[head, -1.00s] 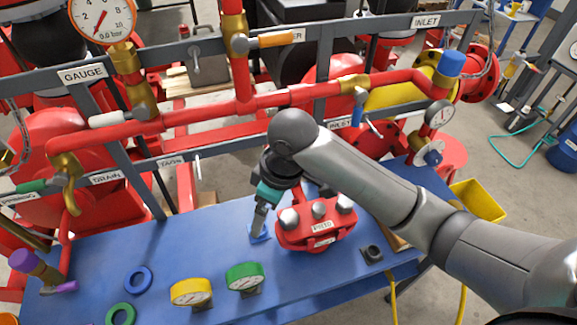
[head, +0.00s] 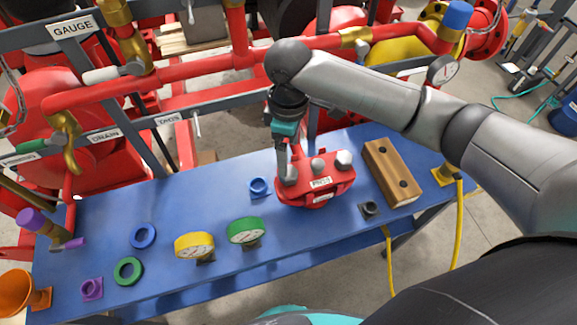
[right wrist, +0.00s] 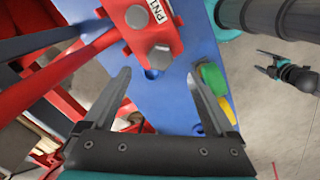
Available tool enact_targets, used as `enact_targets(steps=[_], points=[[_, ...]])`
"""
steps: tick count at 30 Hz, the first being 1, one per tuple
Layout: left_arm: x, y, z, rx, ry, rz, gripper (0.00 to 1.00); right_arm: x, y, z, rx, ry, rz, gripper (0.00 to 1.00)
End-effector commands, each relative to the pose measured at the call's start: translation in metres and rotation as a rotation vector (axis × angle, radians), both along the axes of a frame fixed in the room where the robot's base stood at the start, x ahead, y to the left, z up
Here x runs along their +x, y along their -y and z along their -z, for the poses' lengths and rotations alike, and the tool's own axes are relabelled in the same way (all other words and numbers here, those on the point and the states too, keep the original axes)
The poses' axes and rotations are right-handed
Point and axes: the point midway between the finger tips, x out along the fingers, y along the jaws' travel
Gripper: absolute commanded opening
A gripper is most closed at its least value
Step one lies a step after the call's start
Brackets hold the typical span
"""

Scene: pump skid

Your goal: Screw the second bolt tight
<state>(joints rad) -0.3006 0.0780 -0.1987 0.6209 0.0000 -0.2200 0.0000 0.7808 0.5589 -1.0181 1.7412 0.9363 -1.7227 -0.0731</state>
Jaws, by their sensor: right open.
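The red flange block (head: 335,188), labelled PN16, sits on the blue bench with silver hex bolts on top. The middle bolt (head: 318,164) and right bolt (head: 343,158) show clearly in the head view; the left one is at my right gripper's fingers. My right gripper (head: 287,176) points down over the block's left end. In the right wrist view its fingers (right wrist: 159,74) are wide apart and empty, with one bolt head (right wrist: 160,57) just beyond the gap and another bolt (right wrist: 137,16) farther off. My left gripper (right wrist: 259,60) shows small at the right wrist view's edge, fingers apart.
A wooden block (head: 391,172) with dark holes lies right of the flange. A yellow gauge (head: 194,245), a green gauge (head: 246,231) and a blue socket (head: 259,187) stand to its left. Red piping (head: 190,77) runs behind the bench (head: 215,205).

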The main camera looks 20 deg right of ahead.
Motion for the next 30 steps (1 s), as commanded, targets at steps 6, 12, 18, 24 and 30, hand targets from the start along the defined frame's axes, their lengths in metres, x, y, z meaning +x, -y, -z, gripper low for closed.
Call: enact_targets(steps=[6,12,18,24,30], points=[[0.001,-0.001,0.003,0.001,0.001,0.001,0.76,-0.001,0.000,0.044,0.000,-0.004,0.000,0.90],[0.001,-0.001,0.005,0.002,0.000,0.002,0.76,-0.001,0.000,0.070,0.001,-0.002,0.000,0.90],[0.001,-0.001,0.006,0.002,0.000,0.002,0.76,0.000,0.000,0.078,0.001,0.001,-0.001,0.90],[0.001,-0.001,0.006,0.002,0.000,0.003,0.76,0.000,0.000,0.079,0.001,0.001,-0.001,0.90],[0.001,-0.001,0.006,0.002,0.000,0.003,0.76,0.000,0.000,0.078,0.001,0.001,-0.001,0.72]])
